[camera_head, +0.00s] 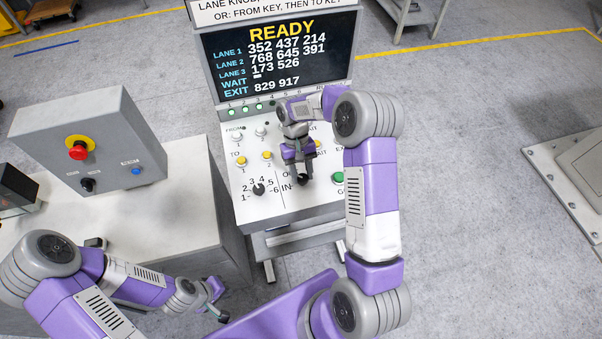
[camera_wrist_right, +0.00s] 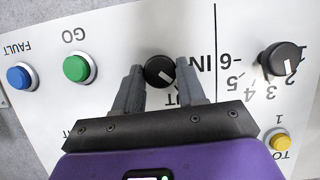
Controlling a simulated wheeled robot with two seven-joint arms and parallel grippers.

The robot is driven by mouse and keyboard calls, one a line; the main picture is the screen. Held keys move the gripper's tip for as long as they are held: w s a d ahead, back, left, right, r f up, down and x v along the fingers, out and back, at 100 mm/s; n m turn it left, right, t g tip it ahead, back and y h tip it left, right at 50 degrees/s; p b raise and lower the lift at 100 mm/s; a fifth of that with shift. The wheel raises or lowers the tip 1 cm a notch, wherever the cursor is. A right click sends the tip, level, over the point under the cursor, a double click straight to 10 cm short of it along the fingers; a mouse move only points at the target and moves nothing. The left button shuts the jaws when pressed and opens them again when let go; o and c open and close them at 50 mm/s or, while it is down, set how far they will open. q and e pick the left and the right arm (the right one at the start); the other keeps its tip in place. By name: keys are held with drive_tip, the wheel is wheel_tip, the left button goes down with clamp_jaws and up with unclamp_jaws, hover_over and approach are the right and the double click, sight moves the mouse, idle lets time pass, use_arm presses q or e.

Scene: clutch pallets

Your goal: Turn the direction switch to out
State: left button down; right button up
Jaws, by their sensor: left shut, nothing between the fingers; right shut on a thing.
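The direction switch (camera_wrist_right: 160,70) is a round black knob with a white mark, on the sloped white panel. My right gripper (camera_head: 303,176) is over the panel, its two grey fingers shut on opposite sides of this knob. In the right wrist view, which shows the panel upside down, the mark points down and right, toward the partly hidden OUT label (camera_wrist_right: 183,99). The IN label (camera_wrist_right: 201,62) lies to the knob's right there. In the head view my gripper covers much of the knob. My left gripper (camera_head: 217,302) is shut and empty, low at the left, away from the panel.
The numbered lane knob (camera_head: 258,189) stands left of the switch; it also shows in the wrist view (camera_wrist_right: 283,58). A green GO button (camera_head: 338,177) and a blue FAULT button (camera_wrist_right: 20,76) are nearby. The screen (camera_head: 285,55) reads READY. A grey emergency-stop box (camera_head: 110,135) stands left.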

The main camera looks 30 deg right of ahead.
drive_tip(key=shift+d+m+t+y, duration=0.1)
drive_tip(key=shift+m+t+y, duration=0.35)
drive_tip(key=shift+m, duration=1.15)
drive_tip(key=shift+r+m+y, duration=0.1)
drive_tip(key=shift+m+y, duration=0.15)
drive_tip(key=shift+m, duration=0.05)
drive_tip(key=o, duration=1)
drive_tip(key=shift+o, duration=0.2)
drive_tip(key=v, duration=0.7)
drive_tip(key=shift+r, duration=0.2)
drive_tip(key=shift+w, duration=0.1)
